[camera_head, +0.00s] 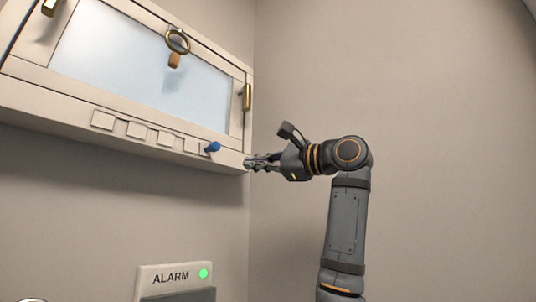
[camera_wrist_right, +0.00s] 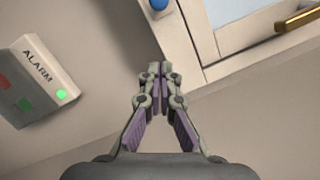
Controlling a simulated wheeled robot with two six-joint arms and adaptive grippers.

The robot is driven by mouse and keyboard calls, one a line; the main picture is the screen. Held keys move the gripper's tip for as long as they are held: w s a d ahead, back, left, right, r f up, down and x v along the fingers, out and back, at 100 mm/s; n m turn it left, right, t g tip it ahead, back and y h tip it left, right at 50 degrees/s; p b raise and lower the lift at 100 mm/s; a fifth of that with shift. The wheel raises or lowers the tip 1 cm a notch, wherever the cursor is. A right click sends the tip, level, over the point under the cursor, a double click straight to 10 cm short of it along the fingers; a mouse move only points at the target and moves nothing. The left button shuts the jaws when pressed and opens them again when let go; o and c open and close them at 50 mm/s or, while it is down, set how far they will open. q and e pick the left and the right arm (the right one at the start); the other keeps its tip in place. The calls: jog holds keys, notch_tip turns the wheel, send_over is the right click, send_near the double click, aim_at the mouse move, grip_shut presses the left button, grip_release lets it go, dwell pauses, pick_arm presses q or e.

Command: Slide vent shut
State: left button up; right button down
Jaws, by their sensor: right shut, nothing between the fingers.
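The vent is a row of several pale square plates (camera_head: 135,130) along the bottom rail of a window frame. A blue knob (camera_head: 213,147) sticks out at the right end of this row. It also shows at the top of the right wrist view (camera_wrist_right: 158,4). My right gripper (camera_head: 248,163) is shut and empty at the lower right corner of the frame, to the right of the knob and a little below it. Its closed fingertips (camera_wrist_right: 160,70) point toward the rail, apart from the knob. I cannot tell whether they touch the frame. My left gripper is not in view.
An alarm box (camera_head: 160,278) with a green light is on the wall below. The wall to the right is bare.

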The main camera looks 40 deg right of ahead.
jog(key=w+a+p, duration=0.1)
jog(key=w+a+r, duration=0.1)
jog(key=a, duration=0.1)
jog(key=a+r+p, duration=0.1)
jog(key=shift+w+a+r+p, duration=0.1)
jog(key=shift+w+a+p, duration=0.2)
jog(key=shift+w+a, duration=0.1)
jog(key=shift+w, duration=0.15)
jog(key=shift+a+r, duration=0.15)
jog(key=shift+a, duration=0.35)
